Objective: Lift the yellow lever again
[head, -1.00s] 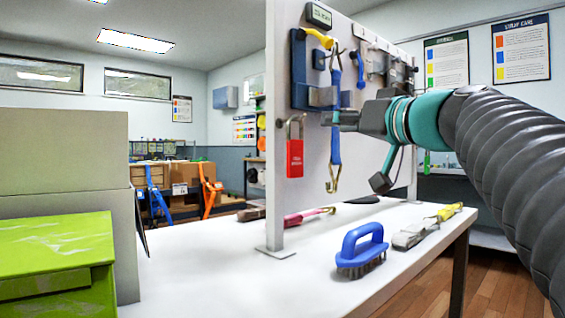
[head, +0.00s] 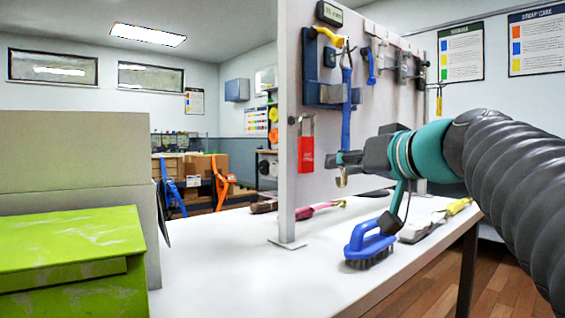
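The yellow lever (head: 328,36) sits at the top of a dark blue bracket (head: 312,72) on the white upright panel, slanting down to the right. A blue strap (head: 346,125) hangs beside the bracket from a metal hook, with a brass hook (head: 343,181) at its bottom end. My gripper (head: 346,160) is well below the lever, at the lower part of the strap just above the brass hook. The fingers overlap the strap in the picture. I cannot tell whether they grip it or how far they are open.
A red padlock (head: 306,155) hangs at the panel's near edge. A blue brush (head: 368,247) and a yellow-handled tool (head: 435,220) lie on the white table (head: 235,280). A green box (head: 70,245) stands at left. The table's front middle is clear.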

